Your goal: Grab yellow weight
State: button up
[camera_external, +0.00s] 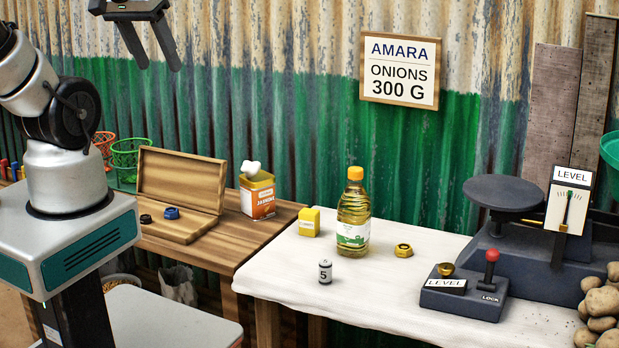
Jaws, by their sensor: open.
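A yellow hexagonal weight (403,250) lies flat on the white cloth of the table, to the right of the oil bottle (354,215) and left of the lever box. A small yellow block (309,222) stands to the left of the bottle; I cannot tell exactly what it is. My gripper (160,67) is at the upper left, high above the wooden case, open and empty with its fingers pointing down. It is far to the left of and above the yellow weight.
A small metal cylinder marked 5 (325,271) stands in front of the bottle. The lever box (464,292), dark balance scale (503,194) and potatoes (602,301) are at right. An open wooden case (178,185) holds black and blue weights. The cloth's front (395,300) is clear.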

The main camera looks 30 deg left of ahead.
aim_at(404, 247)
jog(key=shift+w, duration=0.1)
